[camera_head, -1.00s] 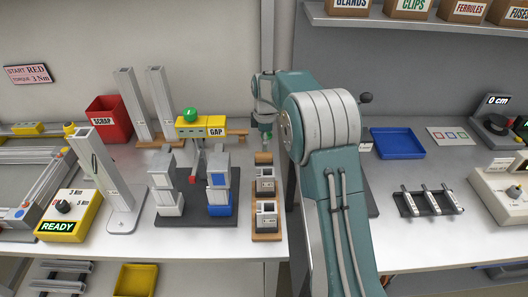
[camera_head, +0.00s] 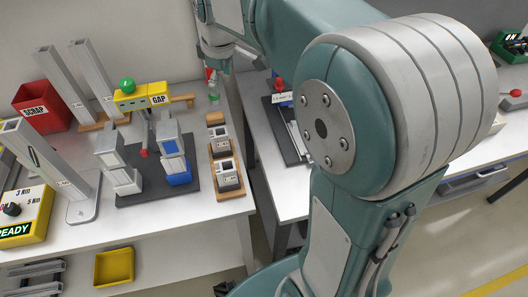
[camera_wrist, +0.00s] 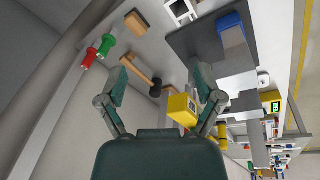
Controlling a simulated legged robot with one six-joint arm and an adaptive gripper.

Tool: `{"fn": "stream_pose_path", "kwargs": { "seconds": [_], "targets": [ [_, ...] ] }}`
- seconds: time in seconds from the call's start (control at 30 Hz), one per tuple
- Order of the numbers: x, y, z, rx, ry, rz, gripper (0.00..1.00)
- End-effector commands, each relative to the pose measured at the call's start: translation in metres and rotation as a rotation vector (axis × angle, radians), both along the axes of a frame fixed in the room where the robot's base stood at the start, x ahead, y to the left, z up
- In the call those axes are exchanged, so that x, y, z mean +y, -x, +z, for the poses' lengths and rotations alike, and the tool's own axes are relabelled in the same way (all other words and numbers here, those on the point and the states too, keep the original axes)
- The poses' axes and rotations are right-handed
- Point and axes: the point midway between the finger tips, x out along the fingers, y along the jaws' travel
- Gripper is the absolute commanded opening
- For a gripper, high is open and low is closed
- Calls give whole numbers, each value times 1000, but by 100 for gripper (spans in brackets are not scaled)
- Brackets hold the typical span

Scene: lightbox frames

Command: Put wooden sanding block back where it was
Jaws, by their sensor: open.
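The wooden sanding block (camera_head: 215,118) is a small tan block on the left bench, at the back end of the wooden tray (camera_head: 232,195) with metal blocks. In the wrist view the block (camera_wrist: 137,22) lies near the top, beyond the left finger and apart from it. Whether it rests on the tray or the bench is unclear. My gripper (camera_wrist: 160,83) is open, with nothing between its fingertips; a wooden mallet (camera_wrist: 141,72) shows beyond them on the bench. In the head view my arm's end is near the bench's back right, its fingers hard to make out.
A yellow GAP gauge (camera_head: 142,98) stands behind a dark mat (camera_head: 150,187) with metal blocks. Red (camera_wrist: 89,58) and green (camera_wrist: 106,44) upright pieces stand near the left finger in the wrist view. A red SCRAP bin (camera_head: 40,107) stands farther left. A gap separates the benches.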

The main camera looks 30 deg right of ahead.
Motion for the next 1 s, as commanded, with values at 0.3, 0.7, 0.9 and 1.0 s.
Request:
{"fn": "stream_pose_path", "kwargs": {
  "seconds": [0.3, 0.7, 0.9, 1.0],
  "targets": [
    [1, 109, 22, -128, -89, -341, 85],
    [1, 216, -8, -255, -243, -715, 85],
    [1, 228, -16, -268, -269, -767, 85],
    [1, 227, -16, -268, -268, -766, 85]
  ]
}}
